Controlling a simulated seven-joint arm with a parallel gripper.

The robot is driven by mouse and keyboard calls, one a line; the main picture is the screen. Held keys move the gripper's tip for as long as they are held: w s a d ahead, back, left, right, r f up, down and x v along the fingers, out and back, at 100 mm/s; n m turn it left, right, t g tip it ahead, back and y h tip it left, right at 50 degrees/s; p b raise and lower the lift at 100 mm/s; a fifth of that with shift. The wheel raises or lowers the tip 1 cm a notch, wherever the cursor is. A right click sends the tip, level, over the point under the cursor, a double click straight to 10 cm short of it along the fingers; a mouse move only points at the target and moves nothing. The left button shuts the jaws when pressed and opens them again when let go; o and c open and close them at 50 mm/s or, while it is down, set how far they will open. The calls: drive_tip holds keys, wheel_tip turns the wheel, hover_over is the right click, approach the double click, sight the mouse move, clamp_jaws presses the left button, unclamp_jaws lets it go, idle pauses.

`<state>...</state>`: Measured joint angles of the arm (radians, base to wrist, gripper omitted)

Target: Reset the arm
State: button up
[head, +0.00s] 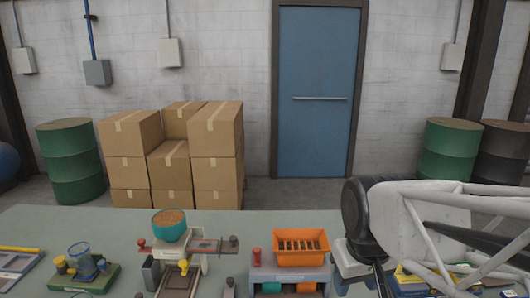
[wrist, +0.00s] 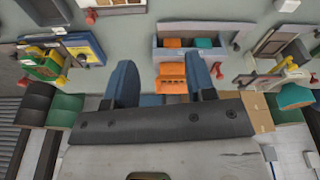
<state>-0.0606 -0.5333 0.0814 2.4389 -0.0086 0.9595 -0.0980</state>
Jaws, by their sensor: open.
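My gripper shows in the wrist view (wrist: 165,82) as two blue fingers set wide apart. It is open, and nothing is held between them. Beyond the gap, an orange slotted hopper (wrist: 172,78) shows lower than the fingers, apart from them. In the head view, my white arm reaches in from the right side, over the right part of the bench. The fingertips cannot be made out there.
The bench (head: 100,222) holds the orange hopper (head: 300,247) on a grey stand, a teal bowl (head: 170,226) of brown grain on a filler stand, and a green-based device (head: 85,272) at left. Cardboard boxes (head: 215,150), green barrels (head: 70,160) and a blue door (head: 318,90) stand behind.

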drive_tip(key=s+d+f+m, duration=0.2)
drive_tip(key=s, duration=0.3)
drive_tip(key=shift+s+d, duration=0.2)
